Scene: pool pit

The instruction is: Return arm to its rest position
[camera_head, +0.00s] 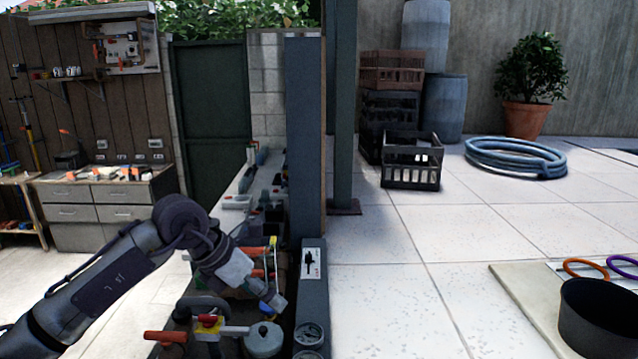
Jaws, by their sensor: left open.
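My left arm (100,283) comes in from the lower left. It reaches over a narrow bench crowded with fittings. My left gripper (272,297) is open and points down to the right, over the near part of the bench. I see nothing held between its fingers, though they show small. It sits just above a grey-green round canister (263,341) and beside red-handled parts (258,273); I cannot tell whether it touches any of them. My right gripper is not in view.
A red-handled valve (166,336) stands on the bench near my arm. A tall grey post (306,140) rises beside the bench. Crates (411,162), a coiled blue hose (515,157) and a dark pot (600,318) are to the right. The tiled floor between is clear.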

